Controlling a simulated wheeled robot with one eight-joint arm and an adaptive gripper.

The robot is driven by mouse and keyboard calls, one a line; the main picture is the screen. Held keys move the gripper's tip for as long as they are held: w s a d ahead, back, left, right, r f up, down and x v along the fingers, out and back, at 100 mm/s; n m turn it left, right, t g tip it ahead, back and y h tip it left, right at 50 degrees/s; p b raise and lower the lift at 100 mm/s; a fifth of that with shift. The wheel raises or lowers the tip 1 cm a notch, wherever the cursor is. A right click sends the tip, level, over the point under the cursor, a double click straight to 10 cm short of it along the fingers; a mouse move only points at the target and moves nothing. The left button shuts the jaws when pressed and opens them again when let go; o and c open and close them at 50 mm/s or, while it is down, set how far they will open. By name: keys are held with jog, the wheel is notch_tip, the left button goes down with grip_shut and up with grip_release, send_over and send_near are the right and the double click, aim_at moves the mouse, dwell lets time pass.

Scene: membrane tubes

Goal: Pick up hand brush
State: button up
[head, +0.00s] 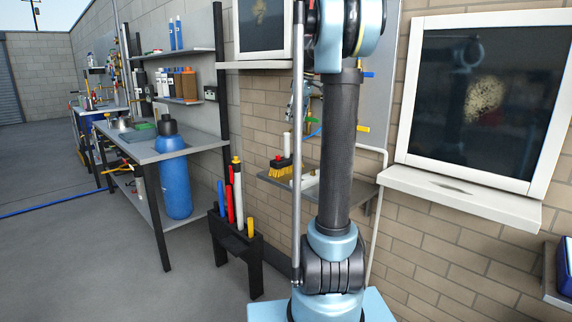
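What looks like the hand brush (280,170), with yellow bristles and a dark and red upper part, lies on a small grey wall shelf (270,183) left of my arm. It is small in the picture, and its handle is hard to make out. A white upright item stands right by it. My arm rises through the middle of the head view and hides the wall and part of the shelf behind it. My gripper is not in the picture, so I cannot tell its state.
A black rack (235,254) with coloured tubes stands on the floor left of my arm. A blue gas cylinder (174,182) stands by a long workbench (165,150). A framed window (478,105) with a protruding sill (460,196) is right.

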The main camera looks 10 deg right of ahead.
aim_at(287, 134)
jog(key=x, duration=0.4)
jog(key=a+x, duration=0.1)
jog(key=x, duration=0.4)
jog(key=shift+w+a+r, duration=0.1)
jog(key=shift+a, duration=0.15)
jog(key=shift+w+x, duration=0.15)
jog(key=shift+x, duration=1.4)
jog(key=shift+w+x, duration=0.2)
jog(key=shift+x, duration=1.35)
jog(key=shift+d, duration=0.1)
grip_shut()
